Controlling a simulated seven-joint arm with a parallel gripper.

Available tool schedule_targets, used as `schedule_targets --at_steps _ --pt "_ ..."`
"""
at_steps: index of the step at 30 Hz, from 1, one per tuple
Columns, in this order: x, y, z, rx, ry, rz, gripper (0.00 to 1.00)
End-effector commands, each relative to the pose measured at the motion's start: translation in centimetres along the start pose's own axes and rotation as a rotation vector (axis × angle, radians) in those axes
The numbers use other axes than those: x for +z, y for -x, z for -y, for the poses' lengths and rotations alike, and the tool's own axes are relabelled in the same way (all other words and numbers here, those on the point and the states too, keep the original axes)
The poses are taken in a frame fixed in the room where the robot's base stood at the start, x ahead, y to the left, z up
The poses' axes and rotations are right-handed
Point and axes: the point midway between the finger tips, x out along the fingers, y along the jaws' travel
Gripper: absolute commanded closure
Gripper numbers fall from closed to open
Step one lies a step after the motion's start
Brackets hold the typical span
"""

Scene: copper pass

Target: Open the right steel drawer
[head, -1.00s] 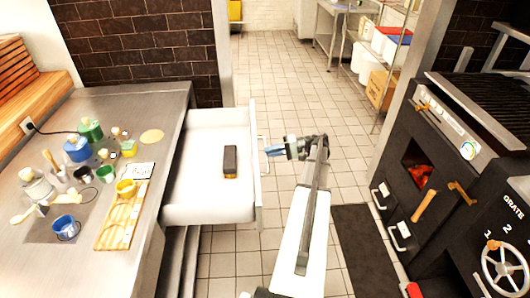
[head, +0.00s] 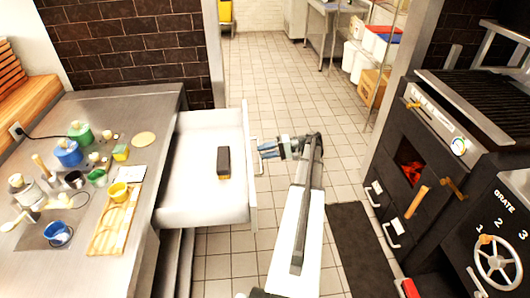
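A white-lined drawer (head: 190,205) is pulled far out from the right side of the steel counter (head: 100,105). Its front panel (head: 248,180) faces right, with a thin bar handle on its outer side. A dark block with a tan end (head: 223,162) lies inside the drawer. My gripper (head: 263,149), with blue fingers, is at the handle from the right. The fingers are too small in view to tell whether they are closed on the handle or just beside it.
A dark oven (head: 425,165) with a grate wheel (head: 497,260) stands at the right. A dark mat (head: 358,250) lies on the tiled floor, and the aisle behind is clear.

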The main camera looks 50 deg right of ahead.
Motion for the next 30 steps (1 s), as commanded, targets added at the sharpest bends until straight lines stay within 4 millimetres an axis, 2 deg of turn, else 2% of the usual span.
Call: schedule_targets --at_steps 5,18,30 --pt "-0.1 1.4 0.0 0.000 0.000 -0.002 0.61" --pt "-0.1 7.0 0.0 0.000 0.000 -0.001 0.61" --pt "0.0 7.6 -0.1 0.000 -0.001 -0.003 0.62"
